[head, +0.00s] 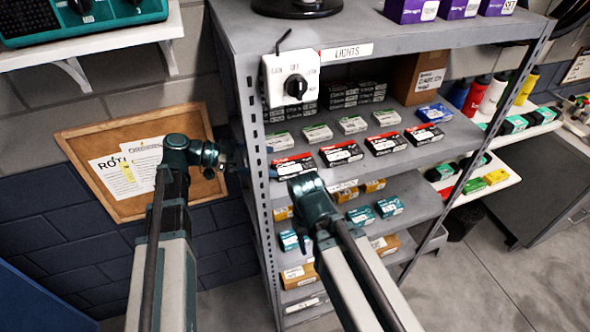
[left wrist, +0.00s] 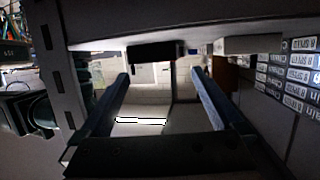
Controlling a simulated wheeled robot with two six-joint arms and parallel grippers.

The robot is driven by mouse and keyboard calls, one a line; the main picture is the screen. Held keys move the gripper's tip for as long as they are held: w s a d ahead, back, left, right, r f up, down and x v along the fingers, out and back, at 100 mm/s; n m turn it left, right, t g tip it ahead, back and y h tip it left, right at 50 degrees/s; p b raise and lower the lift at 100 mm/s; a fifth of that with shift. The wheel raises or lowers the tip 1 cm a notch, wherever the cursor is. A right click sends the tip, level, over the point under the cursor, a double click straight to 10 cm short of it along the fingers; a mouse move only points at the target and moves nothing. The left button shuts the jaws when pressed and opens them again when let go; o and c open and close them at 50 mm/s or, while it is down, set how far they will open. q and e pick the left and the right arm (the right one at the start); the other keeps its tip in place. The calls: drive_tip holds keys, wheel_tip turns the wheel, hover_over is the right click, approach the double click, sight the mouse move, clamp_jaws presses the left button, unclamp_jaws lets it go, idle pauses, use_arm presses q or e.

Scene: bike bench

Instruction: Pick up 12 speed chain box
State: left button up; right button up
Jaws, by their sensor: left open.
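Small boxes with red, black and white labels stand in a row on the upper shelf: the leftmost (head: 292,165), then others (head: 341,153), (head: 386,143) and (head: 424,134). Their print is too small to tell which is the 12 speed chain box. My left gripper (head: 240,168) is at the shelf's left side, partly hidden by the corner post. In the left wrist view its two fingers (left wrist: 160,78) are apart with nothing between them. A dark box (left wrist: 158,52) shows beyond the fingertips, apart from them. My right arm shows in front of the shelf; its gripper cannot be made out.
The metal post (head: 257,170) stands close to my left gripper. Green-labelled boxes (head: 317,133) and dark stacked boxes sit behind the row. A switch box (head: 290,80) hangs on the rack. Lower shelves hold teal boxes (head: 360,216).

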sight(293, 164)
use_arm(q)
drive_tip(key=shift+w+d+f, duration=0.1)
drive_tip(key=shift+d+f, duration=0.05)
drive_tip(key=shift+d, duration=0.5)
drive_tip(key=shift+b+x, duration=0.9)
drive_tip(key=shift+x, duration=1.85)
drive_tip(key=c, duration=1.6)
